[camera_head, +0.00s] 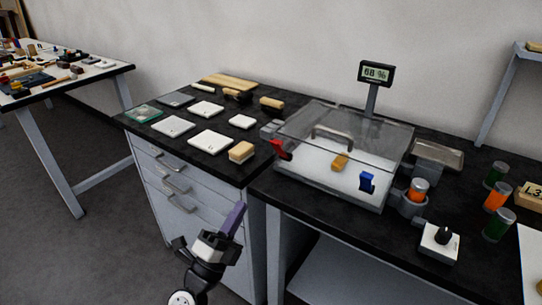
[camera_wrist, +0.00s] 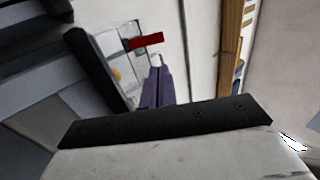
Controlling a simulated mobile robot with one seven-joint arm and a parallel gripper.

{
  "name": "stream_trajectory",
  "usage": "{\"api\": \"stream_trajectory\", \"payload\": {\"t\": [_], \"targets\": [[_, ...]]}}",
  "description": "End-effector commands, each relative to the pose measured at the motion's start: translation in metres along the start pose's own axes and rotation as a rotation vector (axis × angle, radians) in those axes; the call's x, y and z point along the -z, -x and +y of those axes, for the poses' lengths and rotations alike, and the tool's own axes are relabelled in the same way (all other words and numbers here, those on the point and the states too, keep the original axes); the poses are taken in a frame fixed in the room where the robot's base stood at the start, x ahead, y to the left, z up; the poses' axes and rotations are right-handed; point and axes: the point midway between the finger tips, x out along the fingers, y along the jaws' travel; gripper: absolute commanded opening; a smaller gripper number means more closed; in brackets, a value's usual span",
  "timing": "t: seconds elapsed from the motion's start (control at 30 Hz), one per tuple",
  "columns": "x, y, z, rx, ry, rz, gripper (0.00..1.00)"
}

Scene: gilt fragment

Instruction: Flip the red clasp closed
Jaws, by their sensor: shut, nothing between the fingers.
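The red clasp (camera_head: 281,150) is at the left front of a clear-lidded box (camera_head: 335,181) on the black bench. It sticks out at a slant from the box. In the wrist view the red clasp (camera_wrist: 146,41) shows as a red bar just beyond the fingertips. My gripper (camera_head: 239,207) has purple fingers, shut and empty. It is in front of the bench, below and left of the clasp, and apart from it in the head view. The shut fingers (camera_wrist: 156,66) also show in the wrist view. A blue clasp (camera_head: 367,182) stands upright on the box front.
White tiles (camera_head: 210,141) and a wooden brush-like block (camera_head: 241,152) lie on the left cabinet top. A display (camera_head: 376,73) reading 68 % stands behind the box. Jars (camera_head: 497,195) stand right.

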Motion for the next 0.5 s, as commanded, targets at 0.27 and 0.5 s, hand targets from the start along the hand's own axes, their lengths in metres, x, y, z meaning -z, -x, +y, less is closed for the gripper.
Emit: {"api": "stream_trajectory", "payload": {"t": [0.27, 0.5], "targets": [[0.000, -0.010, -0.002, 0.004, -0.001, 0.001, 0.00], [0.001, -0.055, -0.005, 0.007, 0.000, 0.003, 0.00]]}}
